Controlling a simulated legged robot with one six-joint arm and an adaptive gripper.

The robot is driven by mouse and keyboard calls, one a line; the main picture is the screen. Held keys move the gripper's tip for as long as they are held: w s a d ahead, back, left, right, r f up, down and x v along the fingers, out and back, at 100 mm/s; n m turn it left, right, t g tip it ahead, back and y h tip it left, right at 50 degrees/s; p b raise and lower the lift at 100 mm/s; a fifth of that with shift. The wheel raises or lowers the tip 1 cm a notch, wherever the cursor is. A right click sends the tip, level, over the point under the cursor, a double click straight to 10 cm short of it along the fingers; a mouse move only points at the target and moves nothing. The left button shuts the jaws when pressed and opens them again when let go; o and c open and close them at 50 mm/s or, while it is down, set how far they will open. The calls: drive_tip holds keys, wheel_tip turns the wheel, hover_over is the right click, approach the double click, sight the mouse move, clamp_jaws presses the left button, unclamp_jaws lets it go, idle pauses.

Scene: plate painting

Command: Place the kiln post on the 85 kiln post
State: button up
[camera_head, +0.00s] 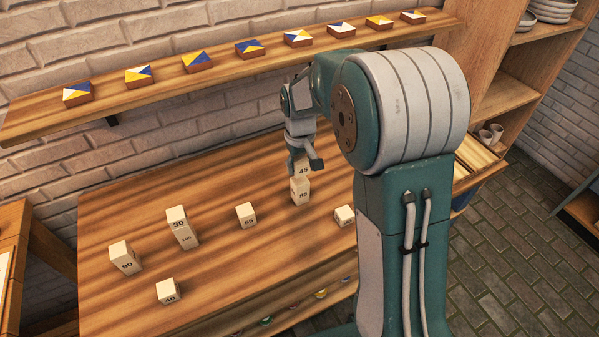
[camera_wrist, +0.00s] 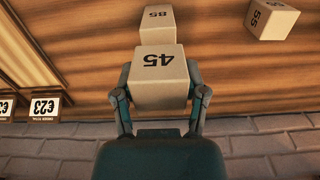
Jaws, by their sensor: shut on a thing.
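My gripper (camera_wrist: 160,98) is shut on a cream kiln post marked 45 (camera_wrist: 160,72), with one finger on each side of it. In the head view the 45 post (camera_head: 303,171) is directly above the 85 kiln post (camera_head: 300,192), which stands upright on the table. The 45 post looks at or very near the top of the 85 post; I cannot tell whether they touch. The 85 post also shows behind the 45 post in the wrist view (camera_wrist: 157,18). My gripper partly hides the 45 post in the head view.
The 55 post (camera_head: 246,215) stands to the left. Further left, a post marked 30 (camera_head: 177,217) sits on a taller one. The 90 post (camera_head: 124,258) and a low 40 post (camera_head: 169,291) are at the front left. Another low block (camera_head: 344,216) lies to the right. A shelf (camera_head: 220,77) with painted tiles runs behind.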

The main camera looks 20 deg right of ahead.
sight(299, 173)
drive_tip(key=shift+w+f, duration=0.2)
drive_tip(key=shift+f, duration=1.55)
drive_tip(key=shift+f, duration=0.1)
drive_tip(key=o, duration=1.2)
drive_tip(key=shift+o, duration=0.2)
wheel_tip(299, 173, up, 12)
drive_tip(key=shift+r, duration=0.1)
drive_tip(key=s+r+t, duration=0.3)
drive_tip(key=s+r, duration=0.5)
drive_tip(key=s, duration=0.3)
drive_tip(key=s+m+t, duration=0.2)
drive_tip(key=s, duration=1.2)
drive_tip(key=shift+f+t, duration=0.25)
drive_tip(key=shift+t, duration=0.05)
